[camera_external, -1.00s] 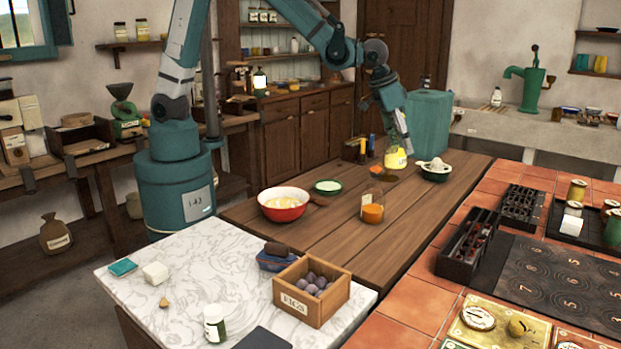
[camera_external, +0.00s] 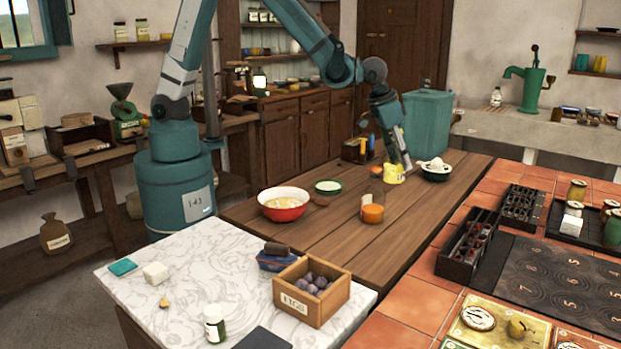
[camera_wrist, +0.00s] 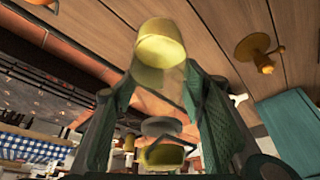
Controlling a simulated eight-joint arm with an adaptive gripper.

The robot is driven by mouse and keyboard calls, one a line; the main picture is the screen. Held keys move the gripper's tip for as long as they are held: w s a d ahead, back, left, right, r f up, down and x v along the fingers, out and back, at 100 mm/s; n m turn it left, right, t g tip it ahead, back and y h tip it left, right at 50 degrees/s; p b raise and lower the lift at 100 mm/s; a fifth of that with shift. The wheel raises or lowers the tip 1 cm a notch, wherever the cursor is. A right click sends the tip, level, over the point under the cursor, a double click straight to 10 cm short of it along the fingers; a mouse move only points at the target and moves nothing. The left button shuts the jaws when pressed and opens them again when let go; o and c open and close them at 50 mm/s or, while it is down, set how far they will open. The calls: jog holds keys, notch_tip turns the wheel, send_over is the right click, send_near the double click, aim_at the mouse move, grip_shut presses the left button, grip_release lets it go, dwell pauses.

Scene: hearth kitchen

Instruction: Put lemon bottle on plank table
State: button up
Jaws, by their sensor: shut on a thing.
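The lemon bottle (camera_external: 393,175), yellow with a pale label, is at the far part of the plank table (camera_external: 335,231). My gripper (camera_external: 403,162) reaches down to it from above, leaning, and is shut on it. In the wrist view the yellow, partly see-through bottle (camera_wrist: 160,48) sits between the two fingers of my gripper (camera_wrist: 160,82). The bottle is low at the tabletop; I cannot tell whether its base touches the wood.
A teal bin (camera_external: 428,120) is behind. The table's near part is clear.

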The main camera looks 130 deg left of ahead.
aim_at(389, 151)
jog(key=shift+f, duration=2.5)
jog(key=shift+f+b, duration=0.45)
jog(key=shift+f, duration=1.4)
jog(key=shift+f, duration=0.2)
jog(key=o, duration=1.2)
jog(key=shift+r, duration=0.15)
jog(key=shift+p+v, duration=0.65)
jog(key=shift+v, duration=5.4)
jog(key=shift+d+r, duration=0.1)
